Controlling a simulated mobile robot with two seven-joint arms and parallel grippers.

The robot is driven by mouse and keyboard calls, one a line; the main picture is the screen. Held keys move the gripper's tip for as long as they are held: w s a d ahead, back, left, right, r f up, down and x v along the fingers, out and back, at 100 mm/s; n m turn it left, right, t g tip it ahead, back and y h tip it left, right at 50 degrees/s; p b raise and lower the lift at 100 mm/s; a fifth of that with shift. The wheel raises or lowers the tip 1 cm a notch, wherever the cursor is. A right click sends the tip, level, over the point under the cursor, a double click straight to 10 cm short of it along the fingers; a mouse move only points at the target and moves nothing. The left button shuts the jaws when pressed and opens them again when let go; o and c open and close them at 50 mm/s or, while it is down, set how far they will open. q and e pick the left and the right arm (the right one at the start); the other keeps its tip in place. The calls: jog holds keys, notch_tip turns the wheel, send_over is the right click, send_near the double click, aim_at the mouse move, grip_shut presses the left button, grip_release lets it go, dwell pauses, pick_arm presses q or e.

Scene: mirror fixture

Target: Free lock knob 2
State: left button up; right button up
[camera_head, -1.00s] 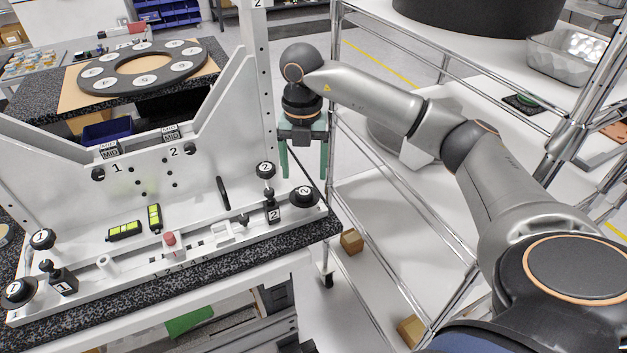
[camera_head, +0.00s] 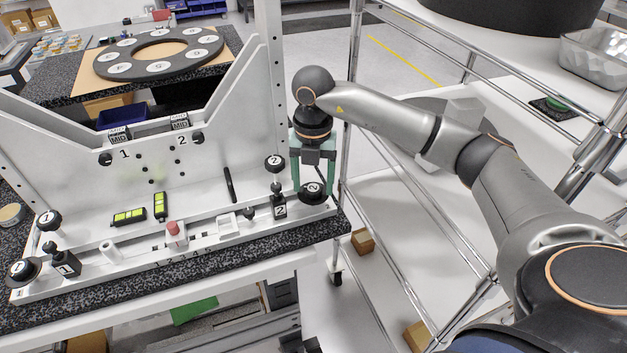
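A wide black knob marked 2 (camera_head: 314,187) sits at the right end of the fixture's base rail. My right gripper (camera_head: 313,190) points down over it, with one green finger on each side of the knob. The fingers are spread wide, and I cannot tell whether they touch its rim. A smaller black knob marked 2 (camera_head: 274,161) stands just left of the gripper. A black block labelled 2 (camera_head: 279,207) with a small knob on top is on the rail in front of it. My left gripper is not in view.
The white fixture (camera_head: 160,185) stands on a speckled black bench top (camera_head: 200,257). Knobs marked 1 (camera_head: 49,220) are at its left end. A metal wire shelf rack (camera_head: 425,215) stands close on the right, beside and beneath my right arm.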

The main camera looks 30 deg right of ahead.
grip_shut()
dwell(0.3)
jog(key=shift+n, duration=0.3)
jog(key=n+b, duration=0.1)
jog(key=n, duration=0.2)
jog(key=shift+n, duration=0.3)
jog(key=n+b, duration=0.2)
jog(key=n, duration=0.3)
jog(key=n+b, duration=0.1)
jog(key=n, duration=0.4)
jog(key=shift+n, duration=0.4)
jog(key=shift+n+b, duration=0.55)
jog(key=shift+n, duration=1.75)
